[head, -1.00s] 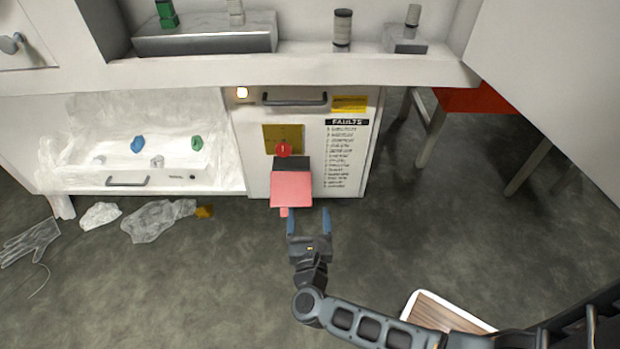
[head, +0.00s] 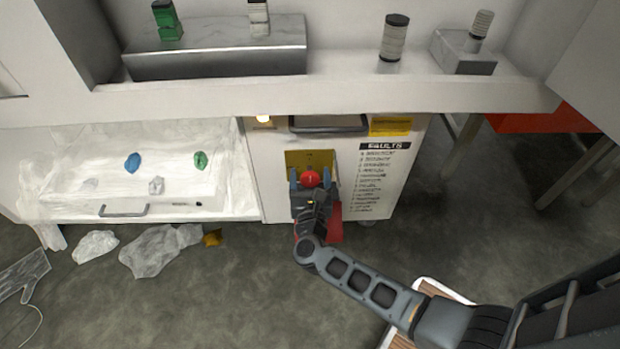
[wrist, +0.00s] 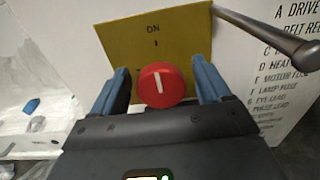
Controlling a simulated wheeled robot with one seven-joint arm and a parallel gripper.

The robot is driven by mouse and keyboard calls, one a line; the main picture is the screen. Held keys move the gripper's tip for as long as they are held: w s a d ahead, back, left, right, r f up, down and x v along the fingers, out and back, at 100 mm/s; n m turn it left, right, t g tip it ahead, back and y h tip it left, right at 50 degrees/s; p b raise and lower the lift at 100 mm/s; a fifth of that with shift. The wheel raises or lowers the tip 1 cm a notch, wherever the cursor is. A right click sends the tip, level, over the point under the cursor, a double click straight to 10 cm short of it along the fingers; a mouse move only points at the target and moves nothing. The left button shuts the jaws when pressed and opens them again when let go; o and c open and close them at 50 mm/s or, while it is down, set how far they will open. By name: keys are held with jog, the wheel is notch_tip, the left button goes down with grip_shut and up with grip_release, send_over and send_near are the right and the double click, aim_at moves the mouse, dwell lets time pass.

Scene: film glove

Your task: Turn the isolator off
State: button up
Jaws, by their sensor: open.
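The isolator is a round red knob (wrist: 161,85) with a white line on its face, in front of a yellow plate (wrist: 170,40) marked ON at the top. The white line points nearly upright, toward ON. The knob also shows in the head view (head: 311,179), low on the white cabinet front. My gripper (wrist: 163,88) is open, with one blue finger on each side of the knob and small gaps between. The lower part of the plate is hidden behind my gripper.
A grey bar handle (head: 328,124) is above the plate, and a rod (wrist: 270,32) crosses the upper right of the wrist view. A FAULTS list (head: 384,180) is right of the knob. A lit lamp (head: 263,118) is at upper left. A red piece (head: 335,225) shows beside my wrist.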

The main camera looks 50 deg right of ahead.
jog(key=c, duration=1)
jog(key=shift+n, duration=0.4)
jog(key=n+p, duration=0.1)
jog(key=n, duration=0.2)
jog(key=shift+a+n, duration=0.1)
jog(key=shift+n, duration=0.3)
jog(key=n+p, duration=0.1)
jog(key=n, duration=0.3)
jog(key=shift+w+p, duration=0.1)
jog(key=shift+p, duration=0.25)
jog(key=n+p, duration=0.1)
jog(key=n, duration=0.4)
jog(key=shift+a+f, duration=0.1)
jog(key=n+p, duration=0.1)
jog(key=n, duration=0.3)
jog(key=shift+f, duration=0.15)
jog(key=shift+n, duration=0.3)
